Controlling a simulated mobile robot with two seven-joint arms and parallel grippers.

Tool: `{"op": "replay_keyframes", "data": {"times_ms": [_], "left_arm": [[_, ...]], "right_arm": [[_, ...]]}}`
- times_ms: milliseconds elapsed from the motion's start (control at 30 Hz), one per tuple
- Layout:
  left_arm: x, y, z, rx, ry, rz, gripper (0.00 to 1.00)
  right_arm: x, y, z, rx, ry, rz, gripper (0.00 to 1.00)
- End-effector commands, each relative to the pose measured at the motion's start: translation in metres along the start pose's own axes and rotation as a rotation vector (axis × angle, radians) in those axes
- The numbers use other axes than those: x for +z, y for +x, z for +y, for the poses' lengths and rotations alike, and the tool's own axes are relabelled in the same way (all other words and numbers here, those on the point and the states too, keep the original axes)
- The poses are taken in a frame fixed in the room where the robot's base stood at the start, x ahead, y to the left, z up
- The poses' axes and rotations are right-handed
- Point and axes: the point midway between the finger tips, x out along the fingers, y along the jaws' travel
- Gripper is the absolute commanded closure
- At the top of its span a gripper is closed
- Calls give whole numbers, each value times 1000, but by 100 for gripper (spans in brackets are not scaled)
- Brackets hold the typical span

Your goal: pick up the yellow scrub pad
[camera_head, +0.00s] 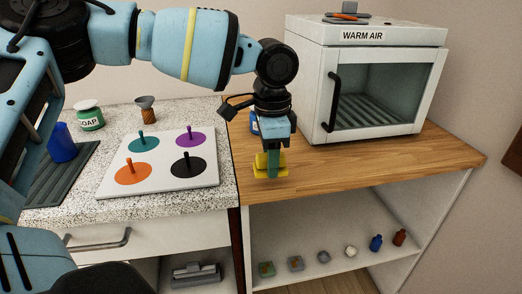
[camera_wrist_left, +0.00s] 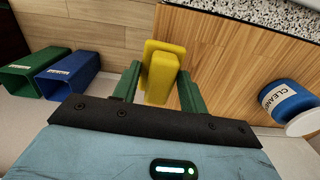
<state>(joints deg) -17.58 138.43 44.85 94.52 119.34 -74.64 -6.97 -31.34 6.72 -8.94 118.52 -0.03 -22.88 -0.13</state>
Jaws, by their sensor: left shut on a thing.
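The yellow scrub pad (camera_head: 260,171) is at the front part of the wooden counter, below my left gripper (camera_head: 272,165). In the left wrist view the pad (camera_wrist_left: 159,76) looks like a wide flat yellow piece with a narrower raised yellow block. The green fingers of my left gripper (camera_wrist_left: 158,90) stand on both sides of the raised block, shut on it. I cannot tell whether the pad touches the counter or is slightly above it. My right gripper is not in view.
A warm air cabinet (camera_head: 383,100) stands on the wooden counter (camera_head: 335,180) to the right. A blue cleaner bottle (camera_wrist_left: 287,101) is close behind the gripper. Left are a white board (camera_head: 205,192) with coloured pegged discs, a soap jar (camera_head: 90,118) and a blue cup (camera_head: 61,143).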

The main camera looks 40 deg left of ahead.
Motion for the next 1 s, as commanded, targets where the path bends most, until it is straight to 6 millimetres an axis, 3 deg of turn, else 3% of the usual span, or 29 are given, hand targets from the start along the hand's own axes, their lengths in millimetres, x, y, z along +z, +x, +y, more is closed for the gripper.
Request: {"op": "replay_keyframes", "data": {"times_ms": [200, 400, 600, 900, 933, 1000], "left_arm": [[-15, -5, 53, -2, 4, -1, 79], [-23, -8, 83, -1, 2, -1, 79], [-27, -9, 96, 0, -1, 0, 79], [-27, -9, 97, 0, -1, 0, 79], [-27, -9, 97, 0, -1, 0, 61], [-27, -9, 97, 0, -1, 0, 70]], "right_arm": [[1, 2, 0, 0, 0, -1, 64], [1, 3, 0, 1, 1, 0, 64], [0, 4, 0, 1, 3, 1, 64], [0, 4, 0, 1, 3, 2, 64], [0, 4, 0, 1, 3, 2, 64], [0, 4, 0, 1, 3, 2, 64]]}}
